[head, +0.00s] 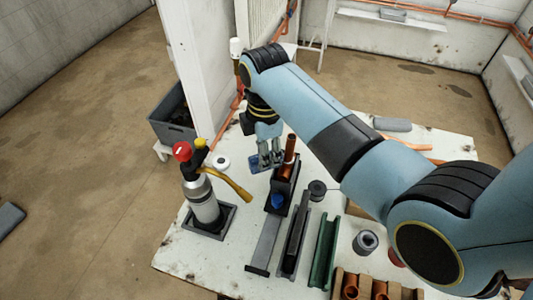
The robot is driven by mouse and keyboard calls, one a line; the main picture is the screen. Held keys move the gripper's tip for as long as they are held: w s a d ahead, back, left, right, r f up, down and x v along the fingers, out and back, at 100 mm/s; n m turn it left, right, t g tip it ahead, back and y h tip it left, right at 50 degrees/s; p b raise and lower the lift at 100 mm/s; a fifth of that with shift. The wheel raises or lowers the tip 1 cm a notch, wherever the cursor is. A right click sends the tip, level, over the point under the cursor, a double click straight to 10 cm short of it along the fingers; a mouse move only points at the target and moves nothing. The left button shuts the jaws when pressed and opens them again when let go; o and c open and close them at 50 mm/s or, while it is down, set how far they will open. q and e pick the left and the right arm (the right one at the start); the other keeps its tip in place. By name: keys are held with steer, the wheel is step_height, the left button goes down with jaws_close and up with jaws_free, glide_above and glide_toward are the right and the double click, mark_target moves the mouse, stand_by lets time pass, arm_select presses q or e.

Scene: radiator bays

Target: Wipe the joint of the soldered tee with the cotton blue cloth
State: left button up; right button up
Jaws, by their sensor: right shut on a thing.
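The copper tee (288,156) stands upright in a dark clamp block (283,190) in the middle of the white bench. Its joint is small and partly hidden, so its solder cannot be made out. My right gripper (268,152) reaches down from above, just left of the tee. It is shut on a folded blue cloth (262,162), held close beside the pipe. I cannot tell whether the cloth touches the joint. My left gripper is not in view.
A torch with a red knob (182,151) stands at the left of the bench (175,262). A white ring (221,162), a green channel (324,250), a grey roll (365,241) and a rack of copper fittings (380,289) lie around. A grey crate (172,131) is beyond.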

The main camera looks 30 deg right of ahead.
steer(key=shift+w, duration=0.2)
steer(key=shift+s, duration=0.35)
stand_by(0.4)
steer(key=shift+a, duration=0.15)
steer(key=shift+w+a, duration=0.2)
steer(key=shift+a, duration=0.95)
steer(key=shift+r, duration=3)
